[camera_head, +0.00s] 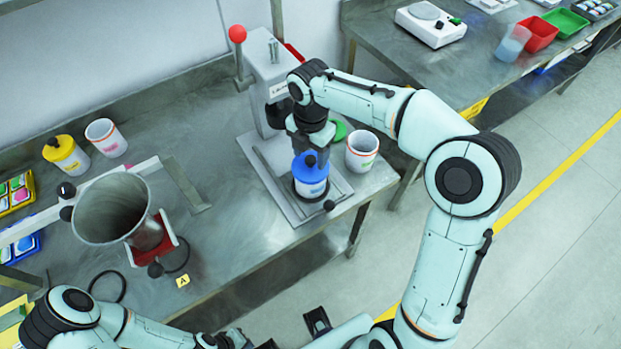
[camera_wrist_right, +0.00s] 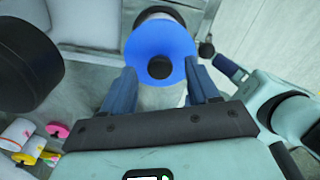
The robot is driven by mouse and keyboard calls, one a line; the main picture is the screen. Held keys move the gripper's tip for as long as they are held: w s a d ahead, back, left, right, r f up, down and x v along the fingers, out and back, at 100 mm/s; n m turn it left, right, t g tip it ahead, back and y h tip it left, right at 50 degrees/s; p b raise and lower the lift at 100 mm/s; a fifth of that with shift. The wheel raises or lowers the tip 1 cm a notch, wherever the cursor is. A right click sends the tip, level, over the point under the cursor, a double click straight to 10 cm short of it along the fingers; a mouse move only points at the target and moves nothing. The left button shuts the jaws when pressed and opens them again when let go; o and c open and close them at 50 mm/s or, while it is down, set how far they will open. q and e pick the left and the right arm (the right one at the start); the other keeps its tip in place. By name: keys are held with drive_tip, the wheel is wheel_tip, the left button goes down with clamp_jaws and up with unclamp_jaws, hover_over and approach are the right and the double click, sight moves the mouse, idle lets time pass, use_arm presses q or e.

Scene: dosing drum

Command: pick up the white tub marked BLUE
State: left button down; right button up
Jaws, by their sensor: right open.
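A white tub with a blue lid and a dark knob (camera_head: 311,187) stands upright on the plate of the lever stand; its marking is too small to read. In the right wrist view its round blue lid (camera_wrist_right: 160,42) lies just ahead of the fingers. My right gripper (camera_head: 312,146) is above and behind the tub in the head view. Its two fingers (camera_wrist_right: 163,88) are apart, at either side of the lid's near edge, and nothing is clamped. My left arm is at the lower left; its gripper (camera_head: 235,340) is only partly visible at the bottom edge.
The lever stand (camera_head: 268,75) with a red ball rises behind the tub. An open white tub (camera_head: 362,150) stands close to its right, near the bench edge. A grey funnel (camera_head: 110,210) and a yellow-lidded tub (camera_head: 66,156) are at left.

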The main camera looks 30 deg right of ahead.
drive_tip(key=shift+f, duration=0.8)
clamp_jaws()
